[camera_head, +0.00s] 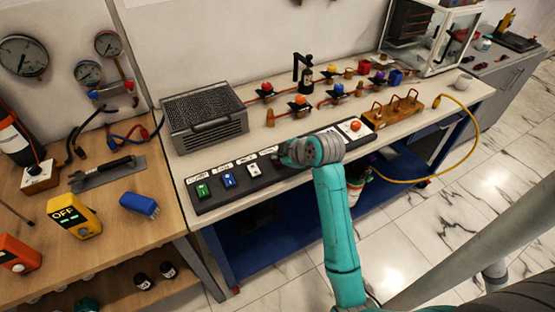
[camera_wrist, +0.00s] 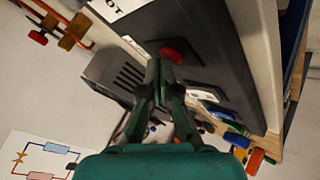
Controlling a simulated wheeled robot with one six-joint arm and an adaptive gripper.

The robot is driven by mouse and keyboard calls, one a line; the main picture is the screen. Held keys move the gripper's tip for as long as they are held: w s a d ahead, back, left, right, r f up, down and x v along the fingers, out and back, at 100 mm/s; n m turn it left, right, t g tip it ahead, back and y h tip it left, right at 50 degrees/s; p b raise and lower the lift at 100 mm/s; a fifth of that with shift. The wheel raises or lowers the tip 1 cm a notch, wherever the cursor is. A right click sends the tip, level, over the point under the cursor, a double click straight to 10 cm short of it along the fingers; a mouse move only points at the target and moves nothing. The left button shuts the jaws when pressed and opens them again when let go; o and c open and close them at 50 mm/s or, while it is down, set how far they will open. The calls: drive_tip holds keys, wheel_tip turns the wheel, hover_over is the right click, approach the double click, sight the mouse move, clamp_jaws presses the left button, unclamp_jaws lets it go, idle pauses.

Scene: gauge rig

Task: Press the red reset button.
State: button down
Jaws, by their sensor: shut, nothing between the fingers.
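In the wrist view, the red button (camera_wrist: 172,52) sits on a dark panel (camera_wrist: 205,52) beside a white label whose text is partly cut off. My gripper (camera_wrist: 165,66) is shut and empty, its fingertips right by the button and overlapping its lower edge in the picture. I cannot tell whether they touch it. In the head view, my gripper (camera_head: 287,155) is over the right part of the dark switch panel (camera_head: 215,200), where my wrist hides what lies beneath. Green (camera_head: 202,190), blue (camera_head: 228,180) and white (camera_head: 254,169) switches show to its left.
An orange-red button on a white plate (camera_head: 352,128) is just right of my wrist. A grey grille box (camera_head: 205,115) stands behind the panel. Wooden blocks with copper loops (camera_head: 392,110) and a yellow cable (camera_head: 475,118) are at right. The side bench (camera_head: 110,225) holds meters and tools.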

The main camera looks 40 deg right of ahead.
drive_tip(key=shift+r, duration=0.85)
drive_tip(key=shift+r, duration=0.1)
drive_tip(key=shift+r, duration=2.4)
